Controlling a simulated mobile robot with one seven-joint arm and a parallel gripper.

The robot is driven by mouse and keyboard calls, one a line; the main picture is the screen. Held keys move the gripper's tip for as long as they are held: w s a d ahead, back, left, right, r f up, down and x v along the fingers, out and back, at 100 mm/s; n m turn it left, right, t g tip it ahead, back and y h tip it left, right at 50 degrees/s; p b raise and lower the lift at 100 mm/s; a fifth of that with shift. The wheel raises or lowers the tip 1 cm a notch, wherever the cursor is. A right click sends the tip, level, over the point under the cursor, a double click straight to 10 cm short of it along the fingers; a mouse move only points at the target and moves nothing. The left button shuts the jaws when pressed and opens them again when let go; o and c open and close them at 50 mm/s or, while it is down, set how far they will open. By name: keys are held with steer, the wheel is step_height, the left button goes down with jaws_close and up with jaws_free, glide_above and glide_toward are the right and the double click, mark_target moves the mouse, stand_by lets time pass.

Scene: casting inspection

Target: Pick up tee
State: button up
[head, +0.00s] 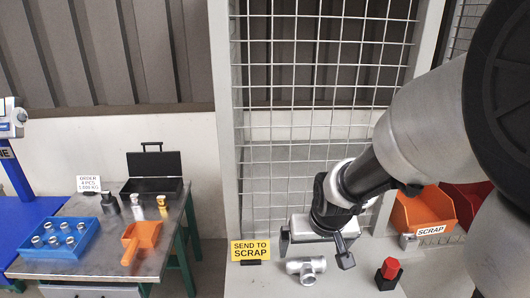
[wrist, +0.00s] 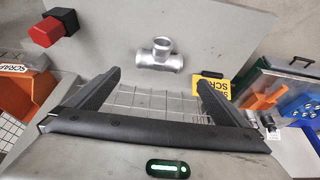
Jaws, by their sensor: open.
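The tee (head: 306,269), a silver-grey pipe fitting, lies on the grey bench top in front of the wire mesh. In the wrist view the tee (wrist: 160,57) lies beyond the fingertips, sideways between them, with its branch end facing the camera. My gripper (head: 315,256) is open and empty, above and just behind the tee in the head view. In the wrist view its two dark fingers (wrist: 158,80) stand wide apart, and neither touches the tee.
A red block on a black base (head: 389,272) stands right of the tee. A yellow "send to scrap" sign (head: 251,250) stands at left. An orange scrap bin (head: 424,208) is behind at right. A separate table (head: 100,248) with a blue tray (head: 60,262) is further left.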

mark_target(307, 263)
steer(key=b+x, duration=0.2)
steer(key=x, duration=0.4)
steer(key=shift+f, duration=0.1)
steer(key=b+x, duration=0.3)
steer(key=x, duration=0.2)
steer(key=shift+f, duration=0.2)
steer(key=shift+r, duration=0.1)
